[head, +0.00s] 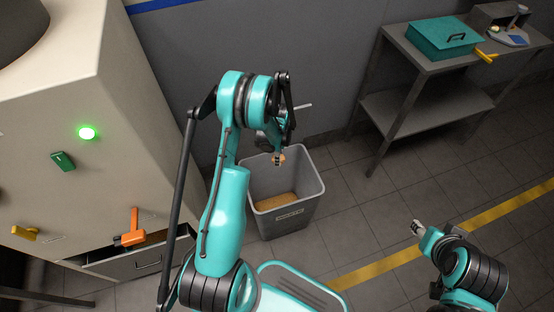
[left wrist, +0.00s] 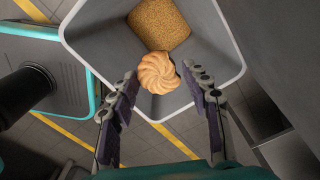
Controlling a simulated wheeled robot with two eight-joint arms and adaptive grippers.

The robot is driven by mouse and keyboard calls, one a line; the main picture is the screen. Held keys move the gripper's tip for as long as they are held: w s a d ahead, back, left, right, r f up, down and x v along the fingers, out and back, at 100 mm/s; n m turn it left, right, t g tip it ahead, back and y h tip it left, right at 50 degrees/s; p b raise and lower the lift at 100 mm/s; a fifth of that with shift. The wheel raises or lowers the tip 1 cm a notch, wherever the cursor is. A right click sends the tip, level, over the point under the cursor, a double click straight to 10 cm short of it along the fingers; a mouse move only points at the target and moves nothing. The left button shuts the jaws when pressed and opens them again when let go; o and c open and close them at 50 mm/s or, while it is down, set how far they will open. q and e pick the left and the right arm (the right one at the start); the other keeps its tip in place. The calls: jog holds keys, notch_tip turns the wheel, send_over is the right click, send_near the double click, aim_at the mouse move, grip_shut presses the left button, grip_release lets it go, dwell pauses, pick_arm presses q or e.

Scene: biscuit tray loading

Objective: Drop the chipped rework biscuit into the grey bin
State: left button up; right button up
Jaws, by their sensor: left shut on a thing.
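My left gripper (head: 278,160) is shut on the biscuit and holds it over the open top of the grey bin. The biscuit (head: 282,157) is round, golden and swirled. In the left wrist view it (left wrist: 158,74) sits between the fingertips (left wrist: 160,80); I cannot make out a chip in it. The grey bin (head: 310,196) stands on the floor with a label on its front and golden crumbs inside. Its rim also shows in the left wrist view (left wrist: 243,70). My right gripper (head: 417,228) is away to the right, over the floor; its opening is too small to judge.
A large beige cabinet (head: 60,130) with a green light, coloured handles and a partly open drawer (head: 130,262) stands at left. A metal table (head: 430,66) at the back right carries a teal case (head: 443,38). Tiled floor with a yellow line (head: 385,264) lies open right of the bin.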

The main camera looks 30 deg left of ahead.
pick_arm(q)
jog(key=shift+s+a+f+m, duration=0.1)
jog(key=shift+a+f+m, duration=0.25)
jog(key=shift+f, duration=0.35)
notch_tip(320, 180, down, 5)
jog(key=b, duration=0.3)
jog(key=shift+d+f, duration=0.1)
jog(key=shift+f, duration=0.1)
jog(key=o, duration=0.8)
notch_tip(320, 180, up, 12)
